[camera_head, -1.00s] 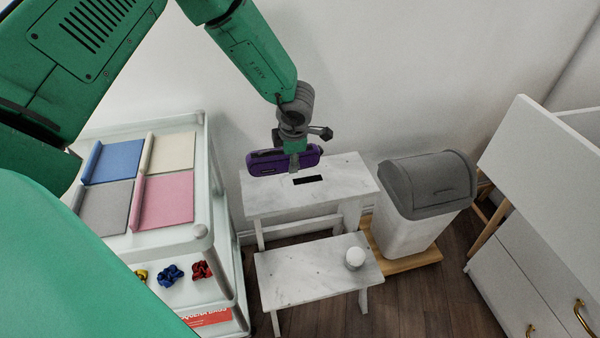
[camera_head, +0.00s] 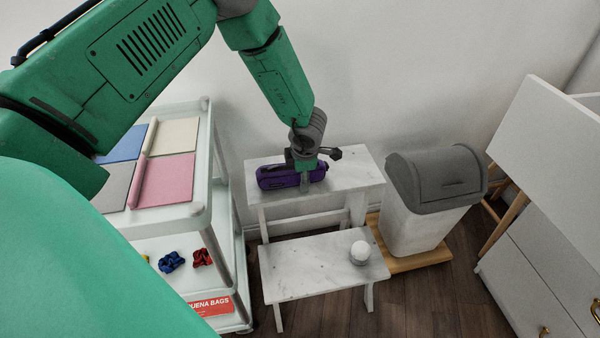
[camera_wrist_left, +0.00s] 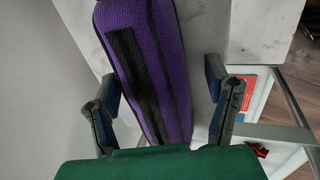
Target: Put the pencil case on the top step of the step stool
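The purple pencil case (camera_head: 276,178) lies along the left part of the marble top step (camera_head: 356,172) of the white step stool and appears to rest on it. My left gripper (camera_head: 305,182) is just above it, fingers pointing down around it. In the left wrist view the pencil case (camera_wrist_left: 150,65) runs between the two spread fingers, with a visible gap at the right finger and a smaller one at the left. The gripper looks open. The case's underside is hidden. My right gripper is not in view.
The lower step (camera_head: 310,275) holds a white ball (camera_head: 360,252). A grey-lidded bin (camera_head: 435,190) stands right of the stool. A glass-like shelf cart (camera_head: 170,222) with folders stands left. The wall is close behind the stool. The top step's right part is clear.

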